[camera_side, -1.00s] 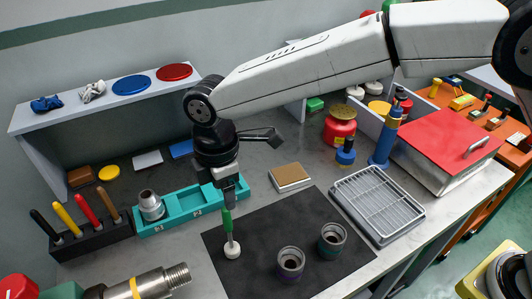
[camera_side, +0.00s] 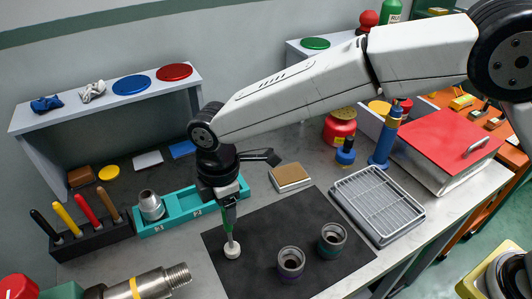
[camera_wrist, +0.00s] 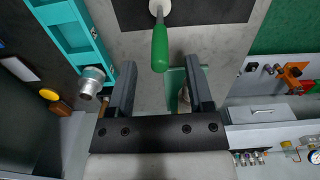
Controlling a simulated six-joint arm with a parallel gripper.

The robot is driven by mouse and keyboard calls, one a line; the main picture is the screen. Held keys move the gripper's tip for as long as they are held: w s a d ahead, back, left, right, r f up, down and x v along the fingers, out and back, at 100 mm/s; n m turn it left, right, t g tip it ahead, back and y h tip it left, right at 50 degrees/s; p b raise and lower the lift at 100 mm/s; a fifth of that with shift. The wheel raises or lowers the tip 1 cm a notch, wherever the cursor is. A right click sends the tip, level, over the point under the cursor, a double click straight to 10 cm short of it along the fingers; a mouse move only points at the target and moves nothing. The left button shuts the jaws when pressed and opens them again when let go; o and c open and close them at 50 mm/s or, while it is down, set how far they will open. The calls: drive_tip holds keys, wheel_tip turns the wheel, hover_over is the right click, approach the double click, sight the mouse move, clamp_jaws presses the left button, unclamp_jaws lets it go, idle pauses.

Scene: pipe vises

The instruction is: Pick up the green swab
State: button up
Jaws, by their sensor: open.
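The green swab stands on the black mat (camera_side: 300,230), its green handle (camera_side: 228,220) up and its round white end (camera_side: 232,250) down. My gripper (camera_side: 228,208) points down over it, and the top of the handle is hidden by or between the fingers in the side view. In the wrist view, the swab's green handle (camera_wrist: 160,48) lies between the lines of the two open fingers of my gripper (camera_wrist: 160,74). I see a gap on both sides of the handle there. I cannot tell whether a finger touches it.
Two metal pipe fittings (camera_side: 291,262) (camera_side: 332,239) stand on the mat to the right. A teal tray (camera_side: 180,215) with a metal fitting (camera_side: 151,206) lies behind left. A wire-rack tray (camera_side: 378,205) is at right. A brown-topped block (camera_side: 290,176) lies behind the mat.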

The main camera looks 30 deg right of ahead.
sight(229, 233)
drive_tip(key=shift+f, duration=1.8)
clamp_jaws()
